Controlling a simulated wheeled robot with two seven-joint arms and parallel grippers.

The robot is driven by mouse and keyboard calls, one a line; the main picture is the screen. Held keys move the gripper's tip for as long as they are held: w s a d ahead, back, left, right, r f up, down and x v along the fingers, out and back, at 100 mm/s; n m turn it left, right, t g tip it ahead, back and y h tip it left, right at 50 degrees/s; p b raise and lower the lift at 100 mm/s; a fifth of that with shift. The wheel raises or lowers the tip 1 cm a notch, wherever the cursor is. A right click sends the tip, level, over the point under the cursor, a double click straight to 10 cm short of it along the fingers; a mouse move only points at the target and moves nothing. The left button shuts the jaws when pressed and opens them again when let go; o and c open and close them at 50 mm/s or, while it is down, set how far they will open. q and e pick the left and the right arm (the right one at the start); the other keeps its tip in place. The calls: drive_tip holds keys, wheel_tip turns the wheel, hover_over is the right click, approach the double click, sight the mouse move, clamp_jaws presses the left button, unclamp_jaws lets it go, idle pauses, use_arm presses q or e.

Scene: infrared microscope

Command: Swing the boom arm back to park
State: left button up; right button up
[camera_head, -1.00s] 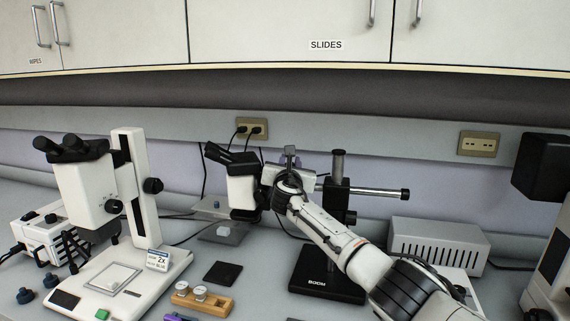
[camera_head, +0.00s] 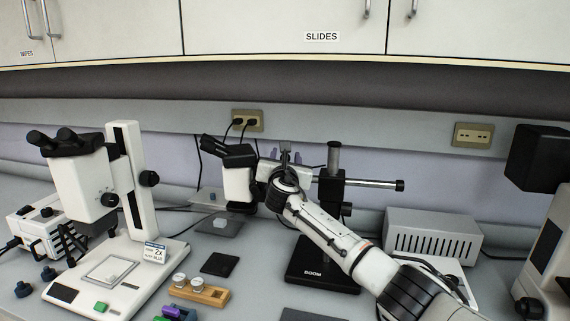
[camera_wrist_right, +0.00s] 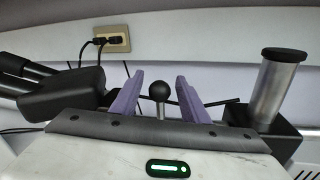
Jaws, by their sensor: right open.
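The boom microscope has a white head (camera_head: 238,184) with black eyepieces, a silver horizontal bar (camera_head: 388,185), an upright post (camera_head: 334,157) and a black base (camera_head: 318,279) marked BOOM. The head hangs left of the post. My right gripper (camera_head: 285,153) is just right of the head, in front of the bar. In the right wrist view, the purple fingers of my right gripper (camera_wrist_right: 160,82) are apart. A black ball knob (camera_wrist_right: 159,91) shows between them, with no clear contact. The eyepieces (camera_wrist_right: 25,78) are at left and the post (camera_wrist_right: 279,85) at right. My left gripper is out of view.
Another white microscope (camera_head: 85,185) stands at left. A wooden holder (camera_head: 210,295) with silver-capped pieces and a black pad (camera_head: 220,264) lie in front. A grey vented box (camera_head: 432,236) is right of the boom base. Wall cables hang behind the head.

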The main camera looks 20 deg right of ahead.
drive_tip(key=v, duration=0.7)
drive_tip(key=shift+s+a, duration=0.15)
drive_tip(key=shift+s, duration=0.25)
